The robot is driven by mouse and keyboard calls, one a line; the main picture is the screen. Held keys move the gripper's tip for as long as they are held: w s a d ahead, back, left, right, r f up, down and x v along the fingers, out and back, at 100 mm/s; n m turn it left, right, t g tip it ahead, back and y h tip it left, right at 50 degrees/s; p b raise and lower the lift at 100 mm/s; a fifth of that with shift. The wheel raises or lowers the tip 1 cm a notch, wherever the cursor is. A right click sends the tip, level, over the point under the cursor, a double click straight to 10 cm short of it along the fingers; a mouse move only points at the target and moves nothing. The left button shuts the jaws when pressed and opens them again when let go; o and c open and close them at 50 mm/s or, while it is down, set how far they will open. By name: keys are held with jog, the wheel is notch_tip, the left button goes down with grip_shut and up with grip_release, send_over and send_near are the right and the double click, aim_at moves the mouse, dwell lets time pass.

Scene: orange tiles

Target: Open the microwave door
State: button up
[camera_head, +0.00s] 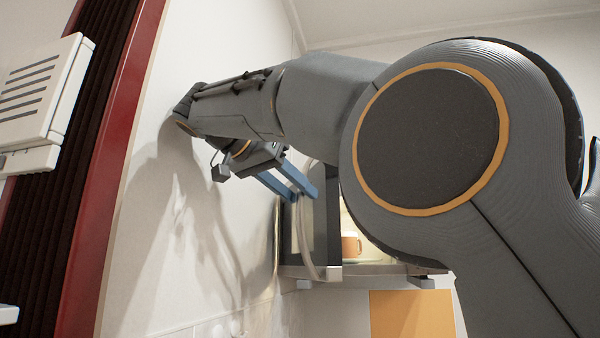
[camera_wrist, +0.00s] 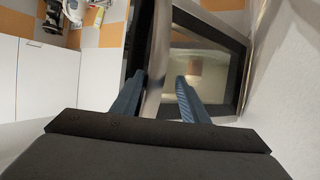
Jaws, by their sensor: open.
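The microwave (camera_head: 385,268) is partly hidden behind my arm in the head view. Its dark-framed door (camera_head: 326,225) stands open at an angle, and the lit inside shows to its right. A curved silver handle (camera_head: 303,240) runs along the door; it also shows upright in the wrist view (camera_wrist: 157,60). My gripper (camera_head: 292,195) is open at the door. In the wrist view its blue fingers (camera_wrist: 160,88) stand on either side of the handle; I cannot tell whether they touch it. An orange-brown mug (camera_head: 351,244) shows in the lit inside.
A pale wall (camera_wrist: 290,85) runs close beside the door and my arm. White cabinets (camera_wrist: 45,80) and a cluttered counter lie to the left in the wrist view. A white slatted unit (camera_head: 40,90) and a red-edged dark panel (camera_head: 125,140) stand left in the head view.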

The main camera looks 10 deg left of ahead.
notch_tip(320, 180, up, 8)
jog(key=p, duration=0.3)
jog(key=shift+f, duration=0.15)
